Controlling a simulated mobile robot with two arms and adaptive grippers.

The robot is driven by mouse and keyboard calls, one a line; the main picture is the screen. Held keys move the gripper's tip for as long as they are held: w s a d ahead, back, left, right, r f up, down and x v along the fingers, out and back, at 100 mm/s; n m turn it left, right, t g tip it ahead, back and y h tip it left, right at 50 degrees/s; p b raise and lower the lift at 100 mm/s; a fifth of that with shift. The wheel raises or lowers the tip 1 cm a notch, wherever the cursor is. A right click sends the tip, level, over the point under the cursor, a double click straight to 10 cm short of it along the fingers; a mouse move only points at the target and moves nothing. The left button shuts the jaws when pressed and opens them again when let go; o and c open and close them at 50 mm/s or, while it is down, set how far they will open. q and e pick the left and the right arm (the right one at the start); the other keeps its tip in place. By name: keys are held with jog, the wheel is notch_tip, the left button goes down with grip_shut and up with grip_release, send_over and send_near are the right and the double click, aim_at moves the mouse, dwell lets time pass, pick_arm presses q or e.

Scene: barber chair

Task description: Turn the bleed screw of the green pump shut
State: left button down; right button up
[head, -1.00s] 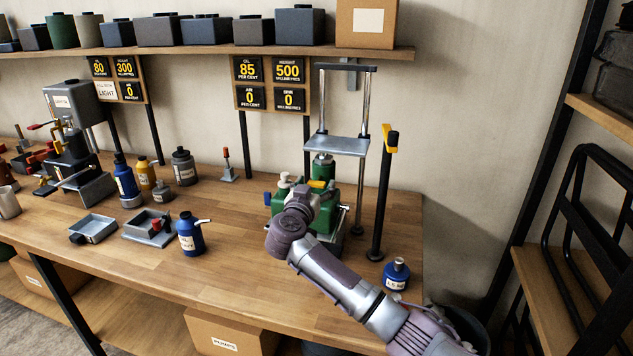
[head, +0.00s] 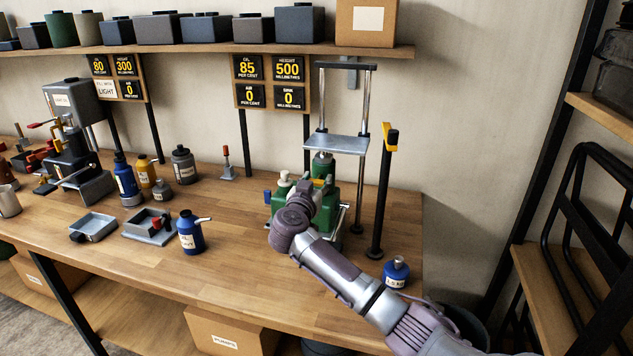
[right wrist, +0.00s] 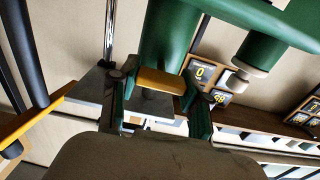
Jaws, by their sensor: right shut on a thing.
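The green pump (head: 329,209) stands on the bench under a press frame. My right gripper (head: 309,196) is at its near side in the head view, and its wrist hides part of the pump. The yellow-orange bleed screw (right wrist: 160,80) shows in the right wrist view against the green body, between the two fingers of my right gripper (right wrist: 163,100), which is shut on it. In the head view only a little of a yellow-orange part shows above the gripper. My left gripper is not in view.
A steel press frame (head: 337,145) rises behind the pump, with a black post with a yellow top (head: 384,190) to its right. A blue bottle (head: 396,272) stands near the right edge. Blue bottle (head: 190,232) and trays (head: 93,228) lie left. The front middle of the bench is clear.

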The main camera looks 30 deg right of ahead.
jog(key=shift+s+m+p, duration=0.1)
jog(key=shift+m+p, duration=1.55)
jog(key=shift+m, duration=0.05)
jog(key=shift+m+p, duration=0.5)
jog(key=shift+m, duration=0.3)
jog(key=m+p, duration=0.1)
jog(key=m, duration=0.1)
jog(key=shift+f+m, duration=0.1)
jog(key=shift+m, duration=0.3)
jog(key=m, duration=0.4)
jog(key=shift+f+m, duration=0.2)
jog(key=shift+m, duration=0.1)
jog(key=m, duration=0.5)
jog(key=shift+s+d+f, duration=0.1)
jog(key=shift+m, duration=0.3)
jog(key=o, duration=1.2)
jog(key=shift+c, duration=0.2)
